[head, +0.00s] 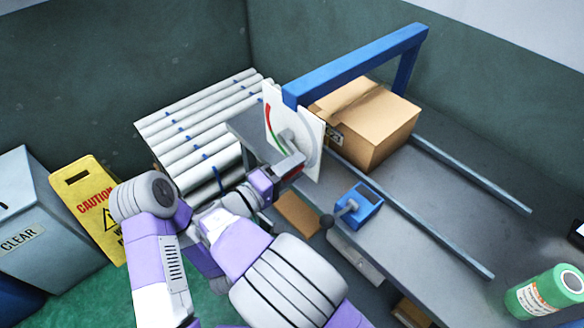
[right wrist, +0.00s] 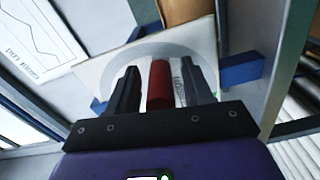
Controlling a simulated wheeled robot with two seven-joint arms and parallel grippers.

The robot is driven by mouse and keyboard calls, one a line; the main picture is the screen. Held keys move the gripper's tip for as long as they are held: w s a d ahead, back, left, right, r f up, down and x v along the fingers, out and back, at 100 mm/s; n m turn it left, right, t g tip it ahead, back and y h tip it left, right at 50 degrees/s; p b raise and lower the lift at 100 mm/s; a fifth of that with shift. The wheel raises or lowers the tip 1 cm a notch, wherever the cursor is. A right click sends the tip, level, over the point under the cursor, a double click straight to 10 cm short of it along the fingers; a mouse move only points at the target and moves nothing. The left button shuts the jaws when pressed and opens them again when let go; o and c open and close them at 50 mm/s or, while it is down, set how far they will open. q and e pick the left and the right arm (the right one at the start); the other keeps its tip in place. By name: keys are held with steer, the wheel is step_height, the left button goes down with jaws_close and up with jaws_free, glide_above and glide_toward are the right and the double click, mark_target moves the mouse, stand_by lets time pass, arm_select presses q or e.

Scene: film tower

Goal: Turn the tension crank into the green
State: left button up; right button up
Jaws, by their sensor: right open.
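The tension crank stands at a white dial plate (head: 310,150) with a red and green arc, fixed to the blue frame. Its grey arm (head: 287,137) shows in front of the plate, and its red handle (right wrist: 159,86) shows in the right wrist view. My right gripper (head: 291,167) is at the crank. In the right wrist view its two dark fingers (right wrist: 162,88) stand open on either side of the red handle, with narrow gaps. The gripper hides part of the crank in the head view, and I cannot read a pointer on the arc. My left gripper is out of view.
A blue overhead frame (head: 360,62) spans the grey bench, with a cardboard box (head: 372,130) beneath it. A blue lever unit (head: 360,206) is right of my gripper. White rollers (head: 195,125) lie behind.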

step_height(320, 180, up, 10)
steer(key=p, duration=0.3)
stand_by(0.3)
